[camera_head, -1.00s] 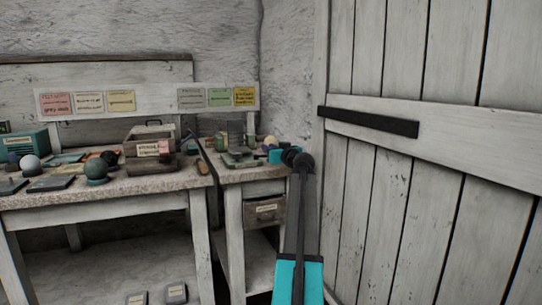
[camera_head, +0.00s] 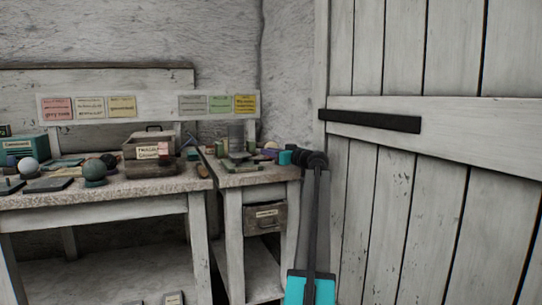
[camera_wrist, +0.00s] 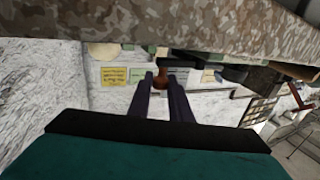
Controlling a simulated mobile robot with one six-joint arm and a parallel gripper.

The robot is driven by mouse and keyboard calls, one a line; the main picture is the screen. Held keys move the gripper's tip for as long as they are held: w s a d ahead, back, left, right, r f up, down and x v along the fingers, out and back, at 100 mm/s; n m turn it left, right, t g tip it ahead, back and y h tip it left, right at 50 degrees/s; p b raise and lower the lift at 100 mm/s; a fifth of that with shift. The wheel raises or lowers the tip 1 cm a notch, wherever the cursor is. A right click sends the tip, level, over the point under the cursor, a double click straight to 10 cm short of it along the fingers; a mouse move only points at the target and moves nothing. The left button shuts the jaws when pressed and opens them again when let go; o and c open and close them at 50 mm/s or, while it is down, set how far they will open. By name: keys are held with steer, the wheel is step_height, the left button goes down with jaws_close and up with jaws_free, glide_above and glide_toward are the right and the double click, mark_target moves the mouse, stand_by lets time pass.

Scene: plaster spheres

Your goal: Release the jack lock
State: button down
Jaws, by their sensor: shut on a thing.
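My gripper (camera_wrist: 161,82) shows in the wrist view as two dark fingers close together. A small reddish-brown piece (camera_wrist: 178,76) sits at the fingertips, and they are shut on it. Its full shape is hidden, and I cannot tell whether it belongs to the jack lock. In the head view the teal end of my arm (camera_head: 285,157) is over the right edge of the smaller bench, with the fingers too small to make out. I cannot pick out a jack lock in either view.
The smaller bench (camera_head: 234,179) holds several small objects. The longer bench (camera_head: 100,190) at left carries spheres, a teal box (camera_head: 24,147) and a labelled box (camera_head: 150,149). A drawer (camera_head: 265,218) is below. A plank door (camera_head: 400,200) stands close at right.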

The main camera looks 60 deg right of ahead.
steer(key=shift+d, duration=0.1)
stand_by(0.4)
steer(key=c, duration=1.6)
jaws_free()
steer(key=shift+c, duration=0.2)
steer(key=shift+p+v, duration=1.3)
steer(key=shift+v, duration=2.4)
steer(key=shift+r, duration=0.1)
